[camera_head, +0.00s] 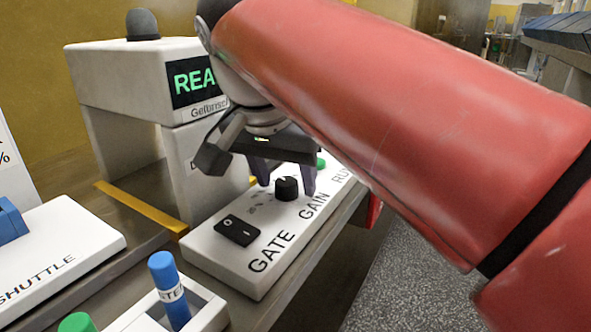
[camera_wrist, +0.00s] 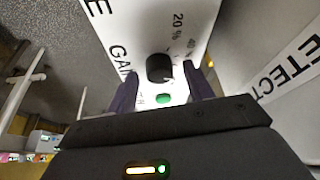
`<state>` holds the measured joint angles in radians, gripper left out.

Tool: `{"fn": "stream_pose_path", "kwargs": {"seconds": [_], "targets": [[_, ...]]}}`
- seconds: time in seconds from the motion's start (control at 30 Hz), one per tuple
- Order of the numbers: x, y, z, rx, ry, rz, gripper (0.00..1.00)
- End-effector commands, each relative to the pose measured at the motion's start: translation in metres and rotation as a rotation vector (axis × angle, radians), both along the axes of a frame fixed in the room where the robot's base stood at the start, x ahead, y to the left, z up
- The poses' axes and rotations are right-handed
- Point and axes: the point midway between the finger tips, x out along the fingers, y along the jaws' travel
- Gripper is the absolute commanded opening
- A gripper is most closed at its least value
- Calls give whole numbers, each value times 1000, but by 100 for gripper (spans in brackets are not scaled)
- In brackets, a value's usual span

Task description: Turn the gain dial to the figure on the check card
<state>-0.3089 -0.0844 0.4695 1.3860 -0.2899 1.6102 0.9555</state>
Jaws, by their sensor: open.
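The gain dial (camera_head: 287,189) is a small black knob on the white control panel (camera_head: 207,250), beside the GAIN label. It also shows in the wrist view (camera_wrist: 159,68), with "20 %" and part of a "40 %" mark printed near it. I cannot read where its pointer stands. My gripper (camera_head: 286,186) is open, its two dark fingers pointing down on either side of the dial. In the wrist view my gripper's fingers (camera_wrist: 161,92) flank the dial, and I cannot tell whether they touch it.
A black rocker switch (camera_head: 237,230) sits by GATE, and a green button (camera_head: 320,163) by RUN. The detector housing (camera_head: 130,75) with a green-lettered display stands behind. A blue marker (camera_head: 168,285) stands upright in a holder, and a SHUTTLE box (camera_head: 70,240) is at left.

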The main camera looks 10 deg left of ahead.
Motion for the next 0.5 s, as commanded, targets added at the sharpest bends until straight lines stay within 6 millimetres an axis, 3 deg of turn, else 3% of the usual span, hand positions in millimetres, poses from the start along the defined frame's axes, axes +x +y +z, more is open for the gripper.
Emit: {"fn": "stream_pose_path", "kwargs": {"seconds": [0.5], "targets": [[-26,7,64,1,-1,3,52]]}}
